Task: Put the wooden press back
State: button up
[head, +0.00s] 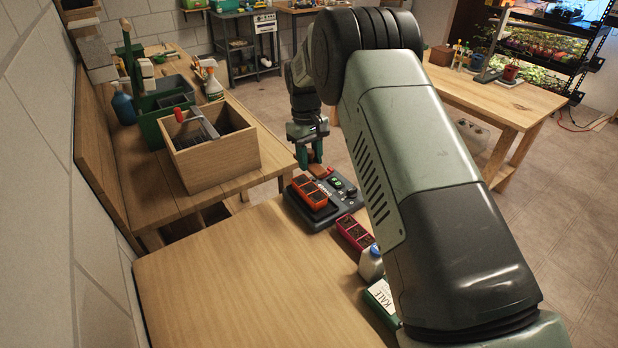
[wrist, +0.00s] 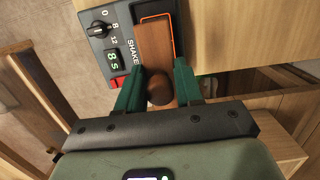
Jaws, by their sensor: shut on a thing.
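The wooden press is a brown block (wrist: 155,45) with a round dark knob, and it fills the middle of the wrist view. My gripper (wrist: 159,85) has its green fingers shut on the press, one on either side of the knob. In the head view the gripper (head: 313,153) points down at the far edge of the near table, with the small brown press (head: 318,170) under the fingertips. The press overlaps the shaker and an orange-rimmed tray in the wrist view; I cannot tell whether it touches them.
The grey shaker (head: 345,204) carries an orange tray (head: 308,191); its display shows in the wrist view (wrist: 113,62). A pink-red tray (head: 354,232), a white bottle (head: 371,264) and a kale packet (head: 381,300) stand nearer. A wooden soil box (head: 230,153) is on the left bench. The near tabletop's left is clear.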

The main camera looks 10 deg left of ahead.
send_over(334, 256)
notch_tip(334, 256, down, 3)
jog(key=shift+w+a+f, duration=0.1)
jog(key=shift+f, duration=2.75)
jog(key=shift+w+a+f, duration=0.1)
jog(key=shift+f, duration=2.7)
jog(key=shift+f, duration=0.6)
jog(key=o, duration=1)
jog(key=shift+o, duration=0.2)
jog(key=shift+r, duration=0.1)
notch_tip(334, 256, up, 11)
jog(key=shift+w+a, duration=0.45)
